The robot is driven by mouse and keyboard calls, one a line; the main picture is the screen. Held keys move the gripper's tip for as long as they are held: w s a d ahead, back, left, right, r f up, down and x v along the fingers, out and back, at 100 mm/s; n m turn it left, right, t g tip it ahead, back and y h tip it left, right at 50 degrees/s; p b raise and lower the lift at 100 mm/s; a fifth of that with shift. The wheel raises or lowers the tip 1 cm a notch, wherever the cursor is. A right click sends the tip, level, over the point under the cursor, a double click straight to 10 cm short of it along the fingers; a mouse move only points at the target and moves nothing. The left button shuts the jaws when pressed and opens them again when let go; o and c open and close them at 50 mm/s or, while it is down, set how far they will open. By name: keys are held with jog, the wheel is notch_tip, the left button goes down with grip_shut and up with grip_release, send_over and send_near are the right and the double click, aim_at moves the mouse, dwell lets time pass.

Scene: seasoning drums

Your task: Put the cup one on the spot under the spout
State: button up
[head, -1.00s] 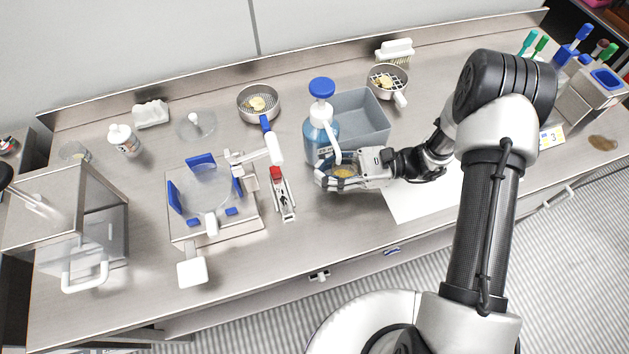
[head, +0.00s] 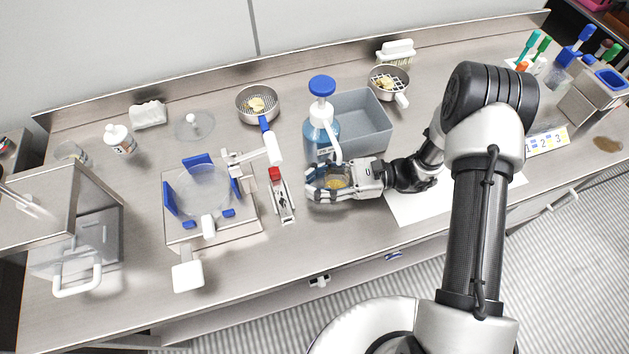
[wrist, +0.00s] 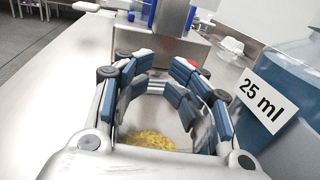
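The cup (head: 338,182) is small and clear, with yellow material at its bottom. It sits between the curved fingers of my gripper (head: 314,186), and the wrist view shows the cup (wrist: 150,115) with blue finger pads around it on both sides. My gripper (wrist: 163,75) looks shut on it. The dispenser bottle (head: 322,130) has blue liquid, a blue pump top and a white spout (head: 335,152) pointing down towards the front. The cup is near the spout tip, slightly in front of it in the head view. The fingers hide the spot under it.
A stapler-like tool (head: 281,200) with a red end lies left of my gripper. A scale with blue guards (head: 210,225) stands further left. A grey bin (head: 365,120) is behind the bottle. A white sheet (head: 420,208) lies under my arm. The front counter is clear.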

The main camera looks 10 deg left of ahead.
jog(key=o, duration=0.5)
jog(key=shift+r, duration=0.2)
jog(key=p+v, duration=0.2)
jog(key=v, duration=1)
jog(key=s+d+r+n+t+h, duration=0.1)
jog(key=s+d+r+n+h, duration=0.1)
jog(key=s+r+n+h, duration=0.45)
jog(key=s+d+r+n+h, duration=0.1)
jog(key=r+h, duration=0.2)
jog(key=r, duration=0.6)
jog(key=s+d+r+n+t+h, duration=0.6)
jog(key=s+d+r+t+h, duration=0.1)
jog(key=s+d+r+t, duration=0.1)
jog(key=shift+s+d+r+t, duration=0.25)
jog(key=shift+s+d+t, duration=0.4)
jog(key=shift+s+t, duration=0.35)
